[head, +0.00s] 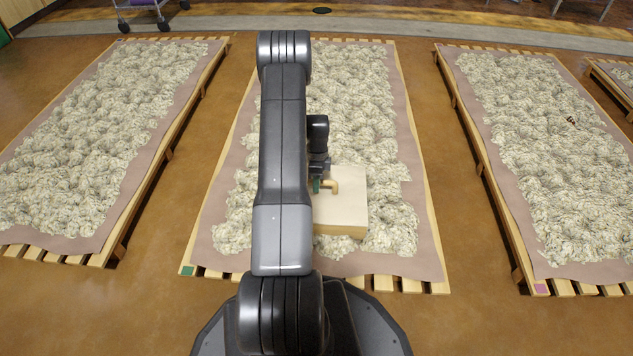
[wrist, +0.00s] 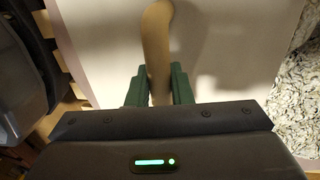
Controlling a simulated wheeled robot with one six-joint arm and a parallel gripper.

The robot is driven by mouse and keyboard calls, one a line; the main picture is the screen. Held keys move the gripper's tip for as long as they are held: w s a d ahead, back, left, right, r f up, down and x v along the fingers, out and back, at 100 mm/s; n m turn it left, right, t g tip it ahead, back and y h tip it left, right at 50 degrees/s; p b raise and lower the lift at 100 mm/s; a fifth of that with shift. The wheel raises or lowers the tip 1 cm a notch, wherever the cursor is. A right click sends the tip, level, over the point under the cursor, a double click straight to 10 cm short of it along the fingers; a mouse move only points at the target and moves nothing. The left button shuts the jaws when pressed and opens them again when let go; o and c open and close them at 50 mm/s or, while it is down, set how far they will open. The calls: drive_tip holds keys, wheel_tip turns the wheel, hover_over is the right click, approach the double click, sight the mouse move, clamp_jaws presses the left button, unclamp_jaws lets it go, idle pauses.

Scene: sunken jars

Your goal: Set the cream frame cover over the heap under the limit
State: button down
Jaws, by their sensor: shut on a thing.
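The cream cover (head: 345,209) is a flat square with a raised handle (head: 332,185), over the near part of the middle heap (head: 355,110). My gripper (head: 322,186) is shut on the handle. In the wrist view the green fingers (wrist: 160,88) sit on both sides of the handle (wrist: 157,45), and the cover's pale top (wrist: 220,50) fills most of the picture. Its front wall shows in the head view. I cannot tell whether the cover rests on the heap or hangs just above it. My arm hides part of the heap.
The middle heap lies on a pinkish cloth (head: 425,240) on a slatted pallet with a green tag (head: 187,270). Similar heaps lie on the left (head: 100,120) and right (head: 545,140), the right pallet with a pink tag (head: 541,289). Bare floor (head: 480,290) separates the pallets.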

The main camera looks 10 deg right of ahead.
drive_tip(key=shift+f, duration=0.3)
idle(0.6)
drive_tip(key=c, duration=1.8)
unclamp_jaws()
clamp_jaws()
drive_tip(key=shift+c, duration=0.8)
unclamp_jaws()
drive_tip(key=o, duration=0.8)
drive_tip(key=shift+c, duration=0.2)
wheel_tip(320, 180, up, 14)
drive_tip(key=w+p, duration=0.2)
drive_tip(key=p, duration=0.3)
drive_tip(key=shift+w+d+f, duration=0.25)
drive_tip(key=shift+d, duration=0.1)
